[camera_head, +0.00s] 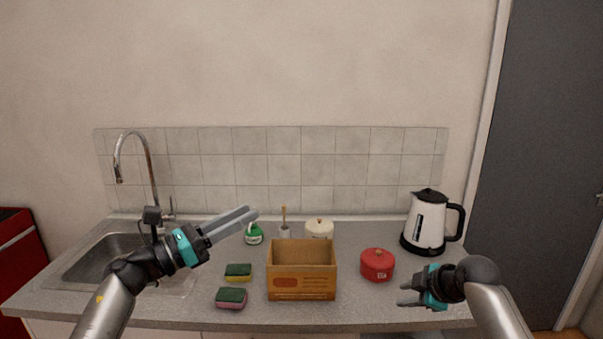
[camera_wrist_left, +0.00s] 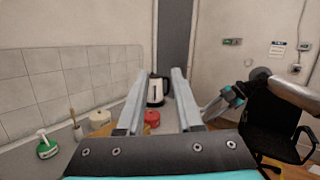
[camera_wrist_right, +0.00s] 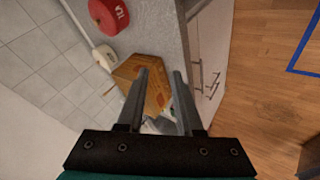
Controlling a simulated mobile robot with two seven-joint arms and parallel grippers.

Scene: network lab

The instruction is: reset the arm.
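My left gripper (camera_head: 246,218) is raised above the counter beside the sink, pointing up and to the right in the head view. In the left wrist view its two fingers (camera_wrist_left: 155,98) stand apart with nothing between them, so it is open and empty. My right gripper (camera_head: 404,295) is low at the front right of the counter, pointing left past the red pot. In the right wrist view its fingers (camera_wrist_right: 158,98) are apart and empty, with a wooden box (camera_wrist_right: 153,80) beyond them.
On the counter (camera_head: 350,314) stand the wooden box (camera_head: 302,288), a red pot (camera_head: 377,265), a white pot (camera_head: 319,229), a kettle (camera_head: 427,222), a green bottle (camera_head: 253,234) and two sponges (camera_head: 231,297) (camera_head: 238,272). A sink (camera_head: 95,262) with a tall faucet (camera_head: 150,170) is at the left.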

